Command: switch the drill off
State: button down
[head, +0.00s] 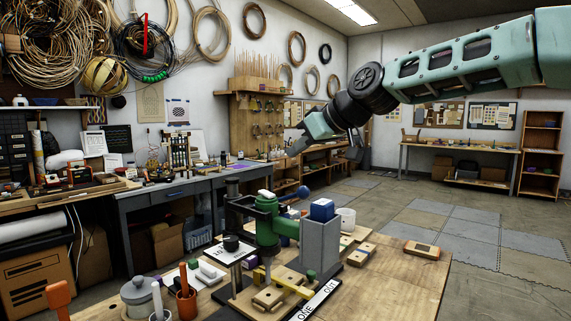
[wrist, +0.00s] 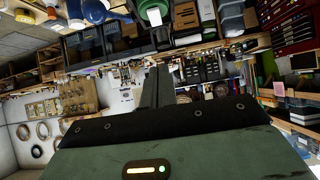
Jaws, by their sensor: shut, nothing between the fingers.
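The drill cannot be clearly made out in the wrist view.
A cluttered workbench (head: 190,190) stands behind. Open floor lies at the right.

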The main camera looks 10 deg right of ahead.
jog(key=p, duration=0.4)
send_over(265, 192)
jog(key=s+d, duration=0.2)
jog(key=f, duration=0.5)
jog(key=shift+w+a, duration=0.15)
jog(key=shift+a, duration=0.05)
jog(key=f, duration=0.3)
jog(key=shift+w+f+p, duration=0.2)
jog(key=shift+p, duration=0.1)
jog(key=shift+a+f, duration=0.15)
jog(key=shift+f, duration=0.3)
jog(key=shift+w+r+p, duration=0.1)
jog(key=shift+p, duration=0.25)
jog(key=shift+a+p, duration=0.15)
jog(key=shift+p, duration=0.4)
jog(key=shift+w+f+g+h, duration=0.1)
jog(key=shift+f+g+h, duration=0.2)
jog(key=shift+g+h, duration=0.1)
jog(key=shift+w+a+r+p, duration=0.3)
jog(key=shift+w+a+p, duration=0.15)
jog(key=shift+w, duration=0.1)
jog(key=shift+r, duration=0.1)
